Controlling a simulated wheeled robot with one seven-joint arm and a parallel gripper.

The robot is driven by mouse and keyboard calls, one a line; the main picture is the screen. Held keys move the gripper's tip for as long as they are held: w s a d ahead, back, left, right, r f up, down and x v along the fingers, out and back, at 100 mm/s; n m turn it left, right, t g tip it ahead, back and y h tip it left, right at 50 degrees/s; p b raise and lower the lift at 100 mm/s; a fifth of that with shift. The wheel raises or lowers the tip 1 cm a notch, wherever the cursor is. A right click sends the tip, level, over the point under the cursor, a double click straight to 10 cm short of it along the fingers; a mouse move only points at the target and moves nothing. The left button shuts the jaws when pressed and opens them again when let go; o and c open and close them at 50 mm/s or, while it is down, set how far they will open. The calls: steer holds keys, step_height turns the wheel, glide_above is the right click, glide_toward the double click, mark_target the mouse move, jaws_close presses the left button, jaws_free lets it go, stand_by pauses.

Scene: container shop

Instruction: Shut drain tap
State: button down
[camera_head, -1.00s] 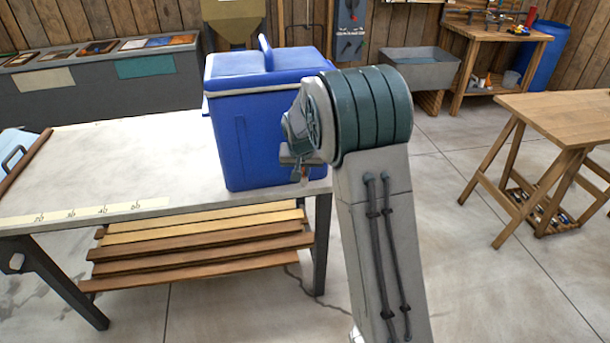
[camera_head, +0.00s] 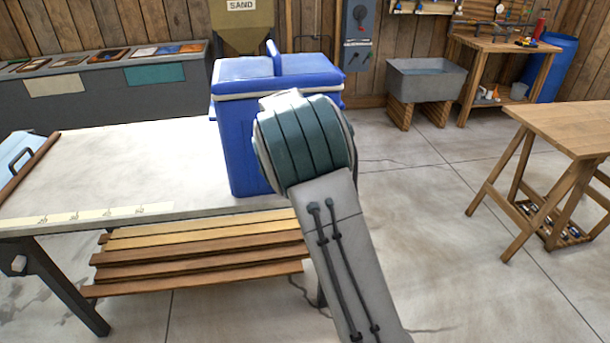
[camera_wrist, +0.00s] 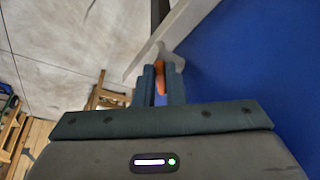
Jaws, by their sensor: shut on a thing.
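The blue cooler box (camera_head: 232,140) stands at the right end of the workbench, lid closed. Its blue wall (camera_wrist: 255,75) fills the right of the wrist view. My gripper (camera_wrist: 161,78) is beside that wall. Its fingers are close together, shut on a small orange piece (camera_wrist: 160,77) that looks like the drain tap's handle. A pale grey fitting (camera_wrist: 170,55), seemingly the tap body, shows just beyond the fingertips. In the head view my arm hides the gripper and the tap. The angle of the handle is hard to tell.
The workbench (camera_head: 120,175) has a clear top, with planks (camera_head: 200,265) stacked below it. A wooden table (camera_head: 560,125) stands at the right. A grey sink (camera_head: 426,80) and a blue barrel (camera_head: 554,68) are at the back. The floor between is open.

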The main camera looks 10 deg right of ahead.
stand_by(0.4)
steer(key=c, duration=1.5)
jaws_free()
steer(key=v, duration=1.4)
